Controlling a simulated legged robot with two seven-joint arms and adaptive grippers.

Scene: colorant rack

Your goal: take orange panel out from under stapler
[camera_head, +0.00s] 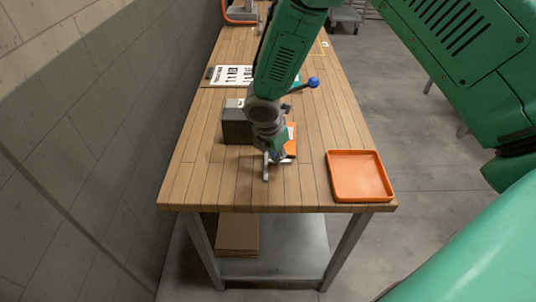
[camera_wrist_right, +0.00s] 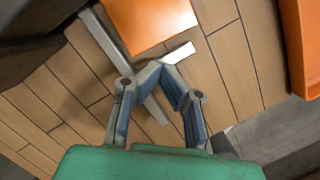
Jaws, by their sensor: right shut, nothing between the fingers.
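The orange panel (camera_head: 291,140) lies on the wooden table, partly hidden behind my right arm; in the right wrist view the panel (camera_wrist_right: 150,22) fills the top middle, with a white patch at its near edge. A dark grey block-like body (camera_head: 237,128), seemingly the stapler, stands left of the panel; its dark side (camera_wrist_right: 30,40) shows at the left of the wrist view. A grey metal bar (camera_wrist_right: 108,35) runs between it and the panel. My right gripper (camera_head: 270,158) is shut and empty, its fingertips (camera_wrist_right: 168,68) close to the panel's near edge; contact is unclear. My left gripper is not seen.
An orange tray (camera_head: 359,196) sits at the table's near right corner. A white printed sheet (camera_head: 232,75) and a blue-knobbed lever (camera_head: 313,82) are farther back. A wall runs along the left. The near left tabletop is clear.

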